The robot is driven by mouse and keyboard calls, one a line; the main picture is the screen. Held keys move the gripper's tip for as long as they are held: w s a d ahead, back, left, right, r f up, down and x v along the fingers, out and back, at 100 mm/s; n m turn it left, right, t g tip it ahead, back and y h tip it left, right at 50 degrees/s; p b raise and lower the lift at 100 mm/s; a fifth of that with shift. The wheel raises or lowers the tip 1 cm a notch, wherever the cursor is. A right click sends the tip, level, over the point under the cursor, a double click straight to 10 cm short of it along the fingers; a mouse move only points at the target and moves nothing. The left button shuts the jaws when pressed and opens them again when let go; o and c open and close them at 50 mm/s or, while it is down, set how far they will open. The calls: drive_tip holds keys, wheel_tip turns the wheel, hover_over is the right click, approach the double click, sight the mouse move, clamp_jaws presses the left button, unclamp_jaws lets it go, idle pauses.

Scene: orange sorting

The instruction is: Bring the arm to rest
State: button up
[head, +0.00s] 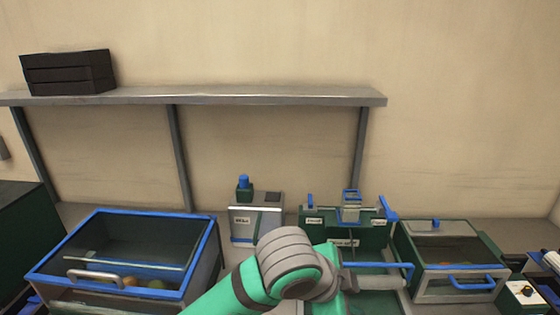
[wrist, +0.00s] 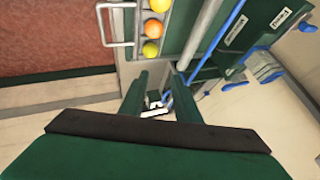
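My arm, green with a grey ribbed joint, rises from the bottom of the head view in front of the bench. My gripper cannot be made out there. In the wrist view my gripper (wrist: 164,72) points away from the camera, its two dark green fingers apart. No object is visibly held between them; a small dark and white item shows in the gap, seemingly farther off. Beyond the fingertips, a yellow ball (wrist: 151,49), an orange ball (wrist: 153,28) and another yellow ball (wrist: 160,5) lie in a row in a metal channel.
A blue-rimmed bin (head: 205,262) with fruit stands left. A grey dispenser box (head: 257,222) and a green labelled station (head: 375,235) stand mid-bench. A lidded box (head: 440,293) is right. A wall shelf (head: 240,96) holds black trays (head: 68,73).

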drive_tip(key=w+d+r+n+t+h, duration=0.4)
drive_tip(key=d+n+t+h, duration=0.15)
drive_tip(key=d+h, duration=0.25)
drive_tip(key=s+a+f+n+t+y, duration=0.35)
drive_tip(key=a+f+n+y, duration=0.2)
drive_tip(key=f+n, duration=0.4)
drive_tip(key=s+a+f+n+t+y, duration=0.3)
drive_tip(key=a+f+n+t+y, duration=0.3)
drive_tip(key=f, duration=0.6)
drive_tip(key=s+a+f+g+y, duration=0.1)
drive_tip(key=s+a+f, duration=0.1)
drive_tip(key=s, duration=0.6)
drive_tip(key=s+a+f+m+g+y, duration=0.1)
drive_tip(key=s+a+f, duration=0.2)
drive_tip(key=s, duration=0.6)
drive_tip(key=s+a+f+g+y, duration=0.1)
drive_tip(key=s+a+f, duration=0.2)
drive_tip(key=s+a, duration=0.3)
drive_tip(key=s, duration=0.3)
drive_tip(key=shift+f+m+g, duration=0.2)
drive_tip(key=shift+m+g, duration=0.1)
drive_tip(key=shift+m, duration=0.1)
